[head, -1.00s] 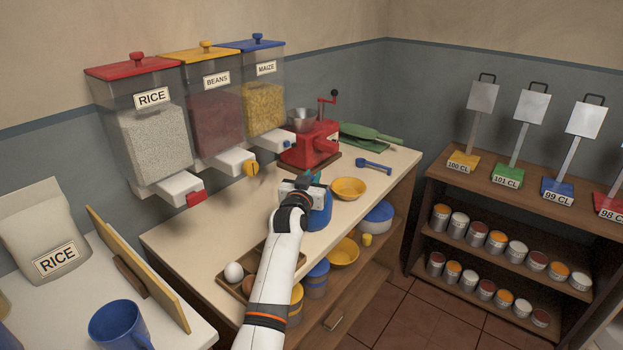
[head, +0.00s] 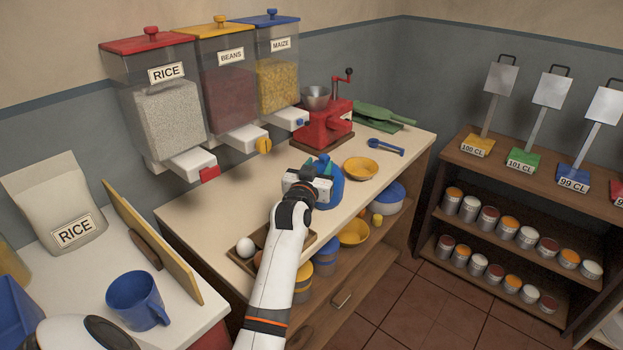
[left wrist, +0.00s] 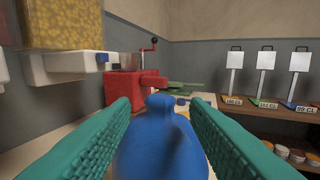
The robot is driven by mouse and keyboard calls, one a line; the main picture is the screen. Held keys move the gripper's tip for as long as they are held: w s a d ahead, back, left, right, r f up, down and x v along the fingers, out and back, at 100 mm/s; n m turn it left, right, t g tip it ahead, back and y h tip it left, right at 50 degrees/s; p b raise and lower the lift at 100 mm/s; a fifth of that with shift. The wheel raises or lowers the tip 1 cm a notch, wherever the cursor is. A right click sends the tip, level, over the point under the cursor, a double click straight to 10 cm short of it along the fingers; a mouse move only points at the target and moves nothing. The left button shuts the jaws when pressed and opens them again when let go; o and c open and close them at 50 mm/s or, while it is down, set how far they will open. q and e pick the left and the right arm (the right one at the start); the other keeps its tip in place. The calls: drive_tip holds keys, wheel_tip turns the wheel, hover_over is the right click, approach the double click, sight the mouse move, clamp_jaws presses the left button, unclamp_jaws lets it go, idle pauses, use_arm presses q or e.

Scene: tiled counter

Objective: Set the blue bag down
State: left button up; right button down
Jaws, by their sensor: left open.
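The blue bag (head: 329,187) stands upright on the cream counter (head: 225,205), partly hidden behind my left gripper in the head view. My left gripper (head: 322,168) is at the bag's upper part. In the left wrist view the blue bag (left wrist: 160,145) shows between the two teal fingers of my left gripper (left wrist: 160,118). The fingers are open, with one on each side of the bag's neck and a gap visible beside it. The bag's lower part is out of that view. My right gripper is not in view.
A wooden tray with a white egg (head: 245,247) is at front left. Dispensers hang above the counter's back.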

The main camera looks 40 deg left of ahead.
use_arm(q)
drive_tip(key=v, duration=0.6)
drive_tip(key=shift+s, duration=0.25)
drive_tip(key=s+d+f+m+g+h, duration=0.1)
drive_tip(key=d+f+m+h, duration=0.1)
drive_tip(key=d+f, duration=0.55)
drive_tip(key=s+d+f+m+g+h, duration=0.1)
drive_tip(key=s+d+f+m+h, duration=0.3)
drive_tip(key=f, duration=0.6)
drive_tip(key=s+d+f+g, duration=0.2)
drive_tip(key=s+f, duration=0.1)
drive_tip(key=f, duration=0.5)
drive_tip(key=s+d+f+n+g, duration=0.1)
drive_tip(key=s+f+g, duration=0.1)
drive_tip(key=f, duration=0.5)
drive_tip(key=s+d+f+g, duration=0.1)
drive_tip(key=s+d+f, duration=0.15)
drive_tip(key=f, duration=0.55)
drive_tip(key=s+f+g, duration=0.5)
drive_tip(key=s+f, duration=1.1)
drive_tip(key=s, duration=0.4)
drive_tip(key=s+f+g, duration=0.2)
drive_tip(key=s, duration=0.6)
drive_tip(key=s+a+f+m+g, duration=0.1)
drive_tip(key=s+f+g, duration=0.1)
drive_tip(key=s, duration=0.7)
drive_tip(key=shift+s+f, duration=0.3)
drive_tip(key=shift+f, duration=0.5)
drive_tip(key=shift+a, duration=0.15)
